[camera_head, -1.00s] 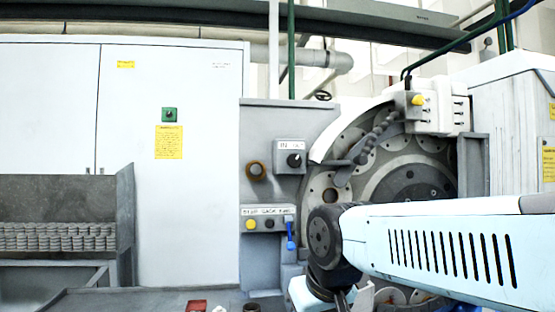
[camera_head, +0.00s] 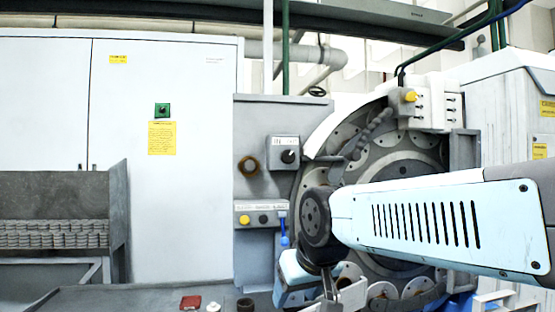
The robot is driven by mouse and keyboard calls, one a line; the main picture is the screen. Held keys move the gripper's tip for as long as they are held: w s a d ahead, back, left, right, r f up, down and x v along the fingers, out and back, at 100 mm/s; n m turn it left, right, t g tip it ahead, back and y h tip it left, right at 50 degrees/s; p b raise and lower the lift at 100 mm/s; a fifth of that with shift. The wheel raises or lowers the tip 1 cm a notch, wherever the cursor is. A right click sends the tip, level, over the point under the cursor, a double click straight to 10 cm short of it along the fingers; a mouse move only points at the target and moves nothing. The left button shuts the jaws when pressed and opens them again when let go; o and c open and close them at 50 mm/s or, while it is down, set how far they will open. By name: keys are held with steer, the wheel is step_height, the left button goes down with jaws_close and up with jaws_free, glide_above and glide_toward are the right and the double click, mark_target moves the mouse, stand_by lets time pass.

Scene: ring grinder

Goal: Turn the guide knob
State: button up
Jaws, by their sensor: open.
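A black rotary knob (camera_head: 289,156) sits on a small grey box (camera_head: 283,143) labelled with "IN" on the grinder's grey front panel. I take it for the guide knob; the rest of its label is hard to read. My arm reaches in from the right and bends down at a dark joint, below and right of that box. My gripper (camera_head: 330,289) shows only in part at the bottom edge, well below the knob and apart from it. It is open, with nothing seen between its fingers.
A brown round fitting (camera_head: 249,166) is left of the knob. Below are a yellow button (camera_head: 244,219), a black button (camera_head: 263,219) and a blue lever (camera_head: 284,240). The grinder's round wheel (camera_head: 405,170) stands behind my arm. A red item (camera_head: 190,302) lies on the ledge.

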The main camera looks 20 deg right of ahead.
steer(key=shift+o, duration=1.2)
steer(key=w+d+r+m+t+h, duration=0.1)
steer(key=w+d+r+t, duration=0.4)
steer(key=w+r, duration=0.6)
steer(key=shift+w+r, duration=0.4)
steer(key=shift+w, duration=0.1)
steer(key=m+t+h, duration=0.1)
steer(key=t+h, duration=0.1)
steer(key=t, duration=0.3)
glide_toward(289, 158)
steer(key=w, duration=0.3)
steer(key=w+d, duration=0.1)
steer(key=w, duration=0.5)
steer(key=shift+w+d+f, duration=0.2)
steer(key=shift+d, duration=0.15)
steer(key=shift+c, duration=0.3)
steer(key=c, duration=1)
steer(key=shift+o, duration=0.2)
